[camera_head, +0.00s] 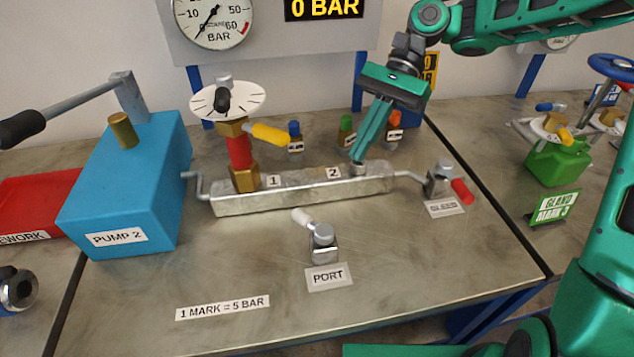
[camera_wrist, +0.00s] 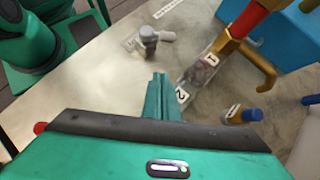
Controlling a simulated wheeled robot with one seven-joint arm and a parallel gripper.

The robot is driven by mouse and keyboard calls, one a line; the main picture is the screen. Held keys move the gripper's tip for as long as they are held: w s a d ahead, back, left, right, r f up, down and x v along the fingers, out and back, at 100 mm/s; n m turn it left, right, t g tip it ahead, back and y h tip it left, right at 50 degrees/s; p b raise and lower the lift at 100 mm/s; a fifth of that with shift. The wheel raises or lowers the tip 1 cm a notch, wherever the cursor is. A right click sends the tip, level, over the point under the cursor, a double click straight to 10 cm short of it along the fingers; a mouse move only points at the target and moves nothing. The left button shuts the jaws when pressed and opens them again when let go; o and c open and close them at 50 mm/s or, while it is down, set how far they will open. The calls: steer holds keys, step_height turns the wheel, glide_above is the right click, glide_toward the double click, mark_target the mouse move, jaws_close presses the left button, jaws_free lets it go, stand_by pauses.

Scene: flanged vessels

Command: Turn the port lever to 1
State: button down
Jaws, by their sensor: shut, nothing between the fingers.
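The port lever (camera_head: 303,219) is a white-tipped handle on a grey metal valve (camera_head: 322,238) above the PORT label (camera_head: 328,277). Its handle points up and left, toward the side of the block (camera_head: 300,196) marked 1. The 1 label (camera_head: 274,181) and the 2 label (camera_head: 333,172) sit on that long metal block. My gripper (camera_head: 357,158) is shut and empty, its fingertips at the block's right part just right of the 2 label. In the wrist view the port lever (camera_wrist: 166,37) and its valve (camera_wrist: 149,39) lie beyond the fingers (camera_wrist: 160,88), apart from them.
A blue pump (camera_head: 125,190) stands at the left. A red and brass valve column (camera_head: 239,152) with a yellow handle (camera_head: 268,134) rises from the block's left end. A red-handled bleed valve (camera_head: 462,191) stands at the right. The table's front is mostly clear.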

mark_target(307, 221)
steer(key=shift+w+a+r, duration=0.15)
steer(key=shift+a, duration=0.35)
steer(key=x, duration=0.8)
steer(key=shift+s+a, duration=0.2)
steer(key=shift+s, duration=0.1)
steer(key=s+a, duration=0.1)
steer(key=s+a+f, duration=0.1)
steer(key=shift+s+a, duration=0.1)
steer(key=shift+s, duration=0.15)
steer(key=shift+s+a, duration=0.4)
steer(key=shift+s, duration=0.05)
